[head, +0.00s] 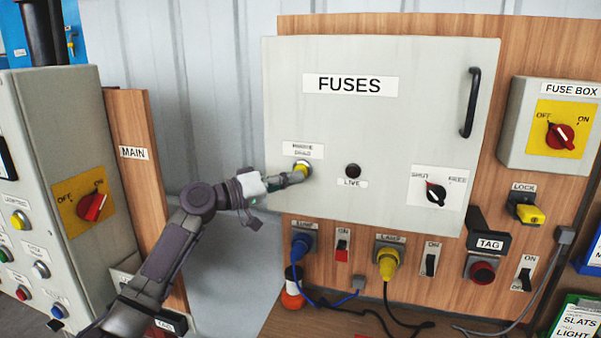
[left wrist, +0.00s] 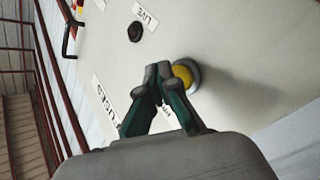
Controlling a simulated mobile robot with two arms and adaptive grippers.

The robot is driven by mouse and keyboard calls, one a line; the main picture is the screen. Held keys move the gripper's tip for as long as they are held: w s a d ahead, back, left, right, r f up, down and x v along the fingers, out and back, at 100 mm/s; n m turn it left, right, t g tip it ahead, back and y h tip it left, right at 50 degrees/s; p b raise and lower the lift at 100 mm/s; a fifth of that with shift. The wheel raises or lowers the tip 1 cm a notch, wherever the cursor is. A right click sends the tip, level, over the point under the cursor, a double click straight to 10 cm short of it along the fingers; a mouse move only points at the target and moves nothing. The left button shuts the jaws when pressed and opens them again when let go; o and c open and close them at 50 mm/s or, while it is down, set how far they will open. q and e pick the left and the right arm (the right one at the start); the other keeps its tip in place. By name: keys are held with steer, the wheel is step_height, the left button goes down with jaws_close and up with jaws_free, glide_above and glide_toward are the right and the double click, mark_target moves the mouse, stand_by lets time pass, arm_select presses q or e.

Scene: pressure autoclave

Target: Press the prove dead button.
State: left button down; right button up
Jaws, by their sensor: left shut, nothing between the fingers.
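The prove dead button (head: 302,168) is a yellow round push button in a pale ring. It sits low on the left of the grey FUSES door (head: 350,130), under a small label (head: 302,150). My left gripper (head: 296,176) is shut and empty, with its fingertips at the button's lower left edge in the head view. In the left wrist view the closed fingertips (left wrist: 158,72) are just left of the yellow button (left wrist: 184,76) and overlap its edge. I cannot tell whether they touch it. My right gripper is not in view.
A dark LIVE lamp (head: 352,171) and a SHUT/FREE selector (head: 436,193) are to the right on the same door. A black door handle (head: 470,103) stands out. Plugs (head: 387,262) and cables hang below. A grey control cabinet (head: 60,180) is at the left.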

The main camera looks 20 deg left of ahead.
arm_select(q)
steer(key=shift+w, duration=0.1)
stand_by(0.3)
steer(key=shift+w+b, duration=0.35)
steer(key=shift+w+b, duration=0.35)
steer(key=shift+w, duration=0.05)
stand_by(0.7)
stand_by(0.3)
steer(key=shift+s, duration=0.85)
steer(key=s, duration=0.5)
steer(key=shift+a, duration=0.1)
stand_by(0.4)
